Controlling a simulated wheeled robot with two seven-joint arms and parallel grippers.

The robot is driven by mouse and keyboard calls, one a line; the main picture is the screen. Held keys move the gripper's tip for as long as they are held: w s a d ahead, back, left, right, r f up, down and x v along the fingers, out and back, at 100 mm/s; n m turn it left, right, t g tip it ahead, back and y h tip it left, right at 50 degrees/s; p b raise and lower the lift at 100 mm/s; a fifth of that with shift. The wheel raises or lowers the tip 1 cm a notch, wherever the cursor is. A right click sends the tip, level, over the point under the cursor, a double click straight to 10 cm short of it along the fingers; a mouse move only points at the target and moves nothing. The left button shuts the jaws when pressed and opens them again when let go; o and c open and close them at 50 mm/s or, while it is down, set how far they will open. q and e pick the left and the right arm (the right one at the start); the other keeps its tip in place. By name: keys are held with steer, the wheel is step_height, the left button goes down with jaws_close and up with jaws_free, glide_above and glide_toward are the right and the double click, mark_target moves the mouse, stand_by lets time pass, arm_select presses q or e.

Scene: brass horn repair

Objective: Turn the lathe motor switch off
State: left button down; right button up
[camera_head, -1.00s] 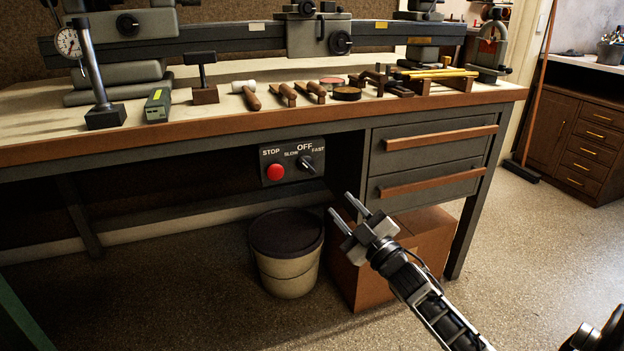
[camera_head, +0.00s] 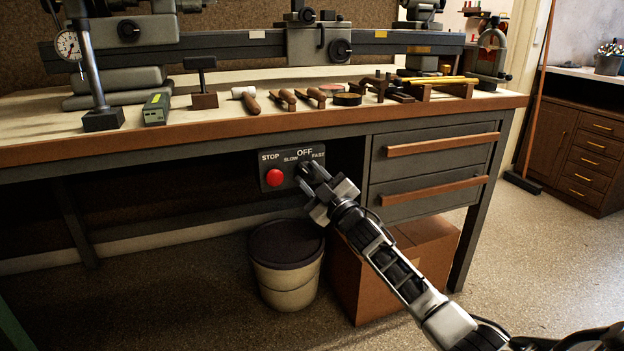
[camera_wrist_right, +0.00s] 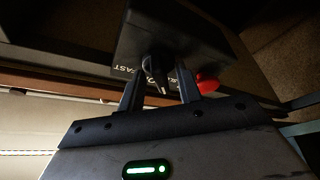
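The dark switch box (camera_head: 291,157) hangs under the bench's front edge, marked STOP, SLOW, OFF and FAST. It carries a red stop button (camera_head: 275,178) on its left. The black rotary knob (camera_wrist_right: 157,68) shows in the right wrist view between my right gripper's (camera_wrist_right: 159,88) two fingers, with a pale mark on it. The fingers are apart, with visible gaps beside the knob; I cannot tell if either touches it. In the head view my right gripper (camera_head: 310,175) covers most of the knob, so its setting is hard to read. My left gripper is out of view.
The bench top (camera_head: 226,119) above holds a lathe, hammer and other hand tools. Drawers (camera_head: 436,165) are right of the box. A lidded bucket (camera_head: 287,277) and a cardboard box (camera_head: 385,275) stand on the floor below.

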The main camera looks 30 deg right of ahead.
jaws_close()
steer(key=shift+m, duration=0.4)
steer(key=m+h, duration=0.1)
steer(key=m, duration=0.2)
steer(key=m+h, duration=0.2)
steer(key=m, duration=0.1)
steer(key=shift+a+m+t+h+p, duration=0.15)
steer(key=shift+m+t+h+p, duration=0.15)
steer(key=shift+t+p, duration=0.1)
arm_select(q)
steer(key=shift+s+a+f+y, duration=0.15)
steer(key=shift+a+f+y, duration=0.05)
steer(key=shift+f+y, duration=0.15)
arm_select(e)
steer(key=shift+f+m+h, duration=0.15)
steer(key=shift+m+h, duration=0.75)
steer(key=shift+m, duration=1)
arm_select(q)
steer(key=shift+p, duration=0.3)
arm_select(e)
jaws_free()
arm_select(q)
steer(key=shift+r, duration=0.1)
